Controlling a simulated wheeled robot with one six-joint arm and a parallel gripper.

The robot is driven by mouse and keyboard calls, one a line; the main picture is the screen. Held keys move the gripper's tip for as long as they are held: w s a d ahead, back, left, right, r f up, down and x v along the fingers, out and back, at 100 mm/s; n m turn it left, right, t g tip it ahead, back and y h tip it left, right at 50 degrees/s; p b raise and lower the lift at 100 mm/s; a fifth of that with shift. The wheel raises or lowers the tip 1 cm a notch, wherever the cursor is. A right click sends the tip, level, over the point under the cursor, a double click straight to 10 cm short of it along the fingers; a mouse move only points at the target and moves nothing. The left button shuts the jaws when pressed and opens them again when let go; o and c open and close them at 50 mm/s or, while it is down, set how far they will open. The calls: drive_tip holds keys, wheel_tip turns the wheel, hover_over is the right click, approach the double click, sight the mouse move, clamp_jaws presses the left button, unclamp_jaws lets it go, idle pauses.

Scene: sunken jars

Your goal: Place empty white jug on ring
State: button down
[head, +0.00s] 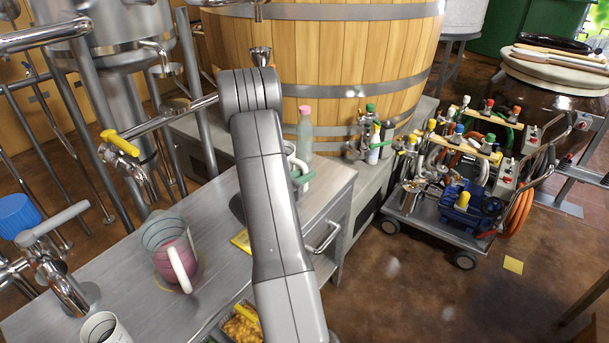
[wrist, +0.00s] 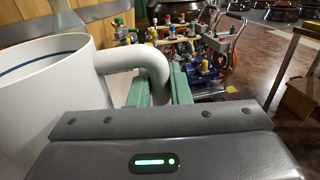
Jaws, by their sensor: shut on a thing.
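The white jug (wrist: 45,85) fills the left of the wrist view. Its inside wall is pale with a blue line, and the visible part looks empty. Its handle (wrist: 125,58) runs between the green fingers of my gripper (wrist: 160,88), which are shut on it. In the head view the jug (head: 291,152) is mostly hidden behind my arm, with a green finger of my gripper (head: 303,179) beside it, over the counter's far end. A thin tan ring (head: 199,272) shows on the counter around the foot of a jug with pink contents (head: 171,248).
The metal counter (head: 135,290) also bears a white cup (head: 103,329) at its near left. A yellow item (head: 242,241) is partly behind my arm. A pink-capped bottle (head: 305,133) stands beyond the gripper. Taps line the left. A loaded cart (head: 440,215) stands right on open floor.

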drive_tip(key=shift+f, duration=0.2)
drive_tip(key=c, duration=1.3)
unclamp_jaws()
drive_tip(key=shift+c, duration=0.2)
drive_tip(key=shift+r, duration=0.1)
drive_tip(key=shift+r, duration=0.15)
drive_tip(key=v, duration=0.7)
drive_tip(key=shift+s+a, duration=0.15)
drive_tip(key=shift+a, duration=0.05)
